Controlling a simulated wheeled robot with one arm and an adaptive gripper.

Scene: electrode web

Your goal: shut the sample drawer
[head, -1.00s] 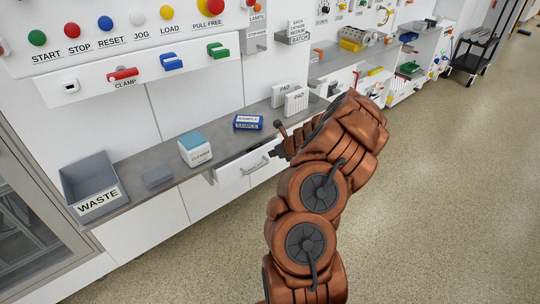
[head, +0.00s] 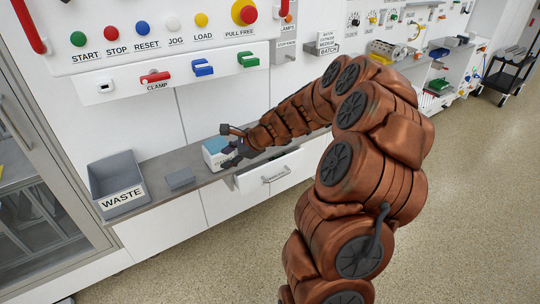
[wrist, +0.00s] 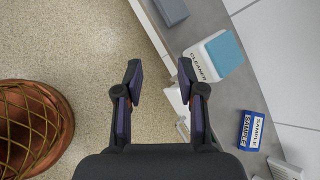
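The sample drawer is the white drawer (head: 268,176) with a grey bar handle under the worktop. Its front stands a little out from the cabinet in the head view, so it looks partly open. In the wrist view a strip of the drawer (wrist: 178,103) shows beside the right finger, mostly hidden by it. My gripper (head: 227,146) is above the worktop edge, left of the drawer handle and in front of the cleaner box.
The cleaner box (head: 212,150), a grey block (head: 180,179) and the waste bin (head: 118,184) stand on the worktop. A blue sample box (wrist: 250,131) lies there too. Control buttons line the panel above. The floor (head: 470,200) at right is clear.

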